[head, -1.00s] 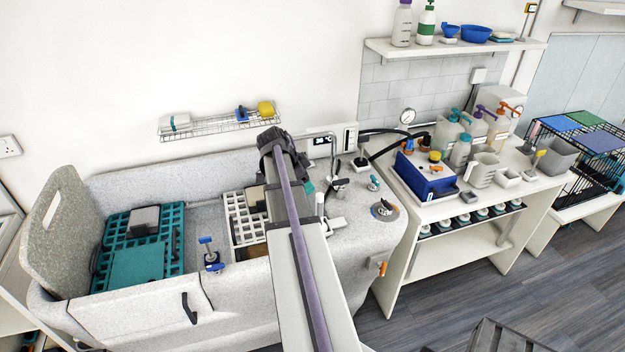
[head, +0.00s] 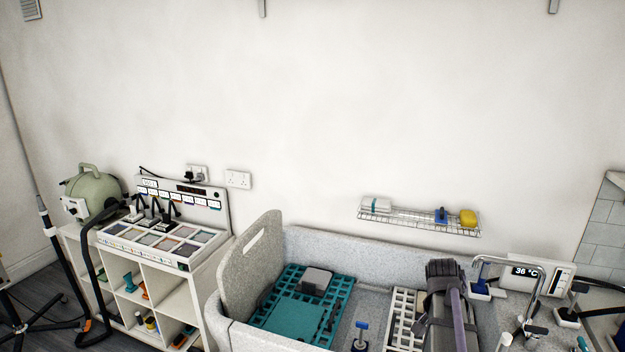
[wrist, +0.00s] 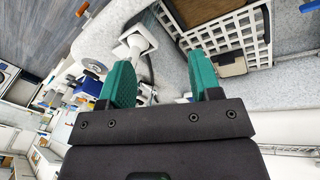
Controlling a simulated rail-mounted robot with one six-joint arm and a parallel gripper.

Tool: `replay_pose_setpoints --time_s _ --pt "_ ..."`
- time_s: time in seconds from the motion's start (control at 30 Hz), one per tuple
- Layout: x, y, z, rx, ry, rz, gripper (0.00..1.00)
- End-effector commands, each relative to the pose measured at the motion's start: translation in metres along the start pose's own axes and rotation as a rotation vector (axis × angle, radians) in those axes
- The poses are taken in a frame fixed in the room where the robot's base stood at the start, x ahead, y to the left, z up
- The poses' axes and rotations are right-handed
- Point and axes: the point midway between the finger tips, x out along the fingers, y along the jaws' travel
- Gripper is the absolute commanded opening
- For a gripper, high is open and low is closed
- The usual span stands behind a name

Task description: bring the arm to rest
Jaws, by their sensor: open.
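My gripper (wrist: 163,75) shows in the wrist view with two teal fingers spread apart and nothing between them. It points over the tub area, with the white grid (wrist: 230,45) and the grey tub surface (wrist: 175,85) beyond the fingers. My gripper's fingers cannot be made out in the head view.
A teal mat (head: 290,325) lies in the tub. A wire shelf (head: 410,220) holding a yellow sponge (head: 468,218) hangs above the tub. A white shelf unit (head: 165,290) with a tray rack stands at left.

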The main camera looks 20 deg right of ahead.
Motion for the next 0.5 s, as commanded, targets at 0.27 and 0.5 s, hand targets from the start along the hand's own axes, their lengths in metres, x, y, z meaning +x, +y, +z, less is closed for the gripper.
replay_pose_setpoints --time_s 0.27,0.5 --pt "0.011 -0.130 0.234 -0.923 -0.021 -0.246 0.58" --pt "0.007 -0.163 0.300 -1.091 -0.003 -0.260 0.58"
